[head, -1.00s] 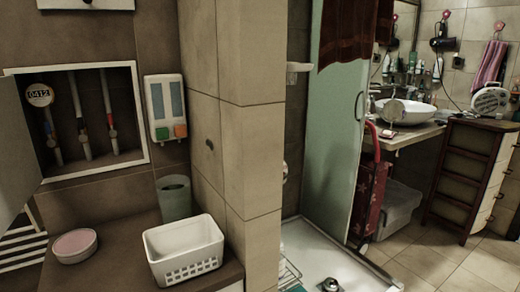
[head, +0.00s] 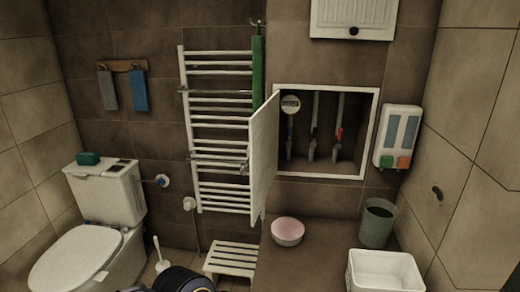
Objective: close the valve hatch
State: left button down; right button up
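The valve hatch door (head: 263,150) is a white panel hinged on the left side of a white-framed wall recess (head: 369,130). Inside the recess are several pipes with valves and a round meter (head: 290,104). Neither gripper shows in the head view. A dark rounded part at the bottom edge looks like a part of me; no fingers can be seen on it.
Below the recess is a brown ledge (head: 313,262) with a pink-and-white bowl (head: 287,231), a grey-green bin (head: 377,224) and a white basket (head: 384,272). A towel radiator (head: 190,124) is behind the door. A slatted stool (head: 231,259) and toilet (head: 80,255) stand left.

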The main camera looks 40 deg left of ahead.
aim_at(264, 125)
jog(key=k+j, duration=0.1)
jog(key=j, duration=0.95)
jog(key=k+j, duration=0.15)
jog(key=j, duration=0.35)
jog(key=k+j, duration=0.1)
jog(key=j, duration=0.45)
jog(key=u, duration=0.05)
